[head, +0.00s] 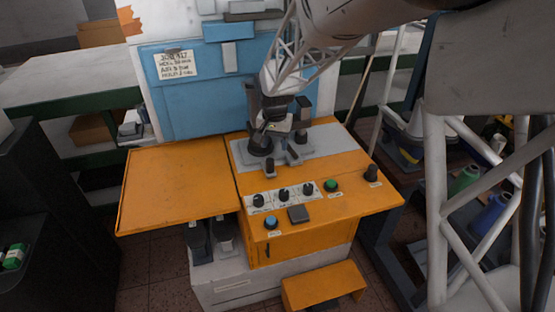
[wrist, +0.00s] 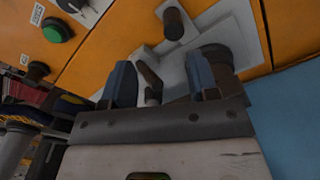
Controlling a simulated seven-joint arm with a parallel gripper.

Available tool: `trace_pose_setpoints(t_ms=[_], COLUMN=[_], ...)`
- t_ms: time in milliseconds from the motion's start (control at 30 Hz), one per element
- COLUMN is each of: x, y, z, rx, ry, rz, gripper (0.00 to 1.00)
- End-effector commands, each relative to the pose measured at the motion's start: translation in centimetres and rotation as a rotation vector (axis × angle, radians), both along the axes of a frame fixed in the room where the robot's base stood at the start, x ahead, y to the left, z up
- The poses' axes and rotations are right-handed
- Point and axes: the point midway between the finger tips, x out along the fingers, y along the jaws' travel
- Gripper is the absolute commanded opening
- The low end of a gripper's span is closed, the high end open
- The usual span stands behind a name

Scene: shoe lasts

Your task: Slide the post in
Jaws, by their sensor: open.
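My gripper (wrist: 161,78) is open in the wrist view, its two blue-grey fingers apart. A dark, slim post-like piece (wrist: 150,76) shows between the fingers; I cannot tell whether they touch it. A short dark cylinder (wrist: 174,23) stands on the pale grey fixture beyond the fingertips. Behind the right finger is a wider dark round part (wrist: 217,56). In the head view my gripper (head: 275,128) is low over the grey plate (head: 325,145) on the orange machine, beside a dark round base (head: 260,147). The arm partly hides the fixture, so I cannot tell which piece is the post.
The orange machine top (head: 178,185) is clear on the left. Knobs (head: 284,195), a green button (head: 331,185) and a blue button (head: 271,222) line its front. A blue panel (head: 195,95) stands behind. Spools (head: 465,180) stand on the right.

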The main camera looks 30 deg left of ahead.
Motion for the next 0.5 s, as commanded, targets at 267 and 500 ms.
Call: trace_pose_setpoints(t_ms=[267, 500], x=[0.0, 0.0], y=[1.8, 1.9], z=[-2.4, -2.5], rx=[-0.005, -0.005], ry=[0.019, 0.020], rz=[0.005, 0.005], gripper=[0.54, 0.54])
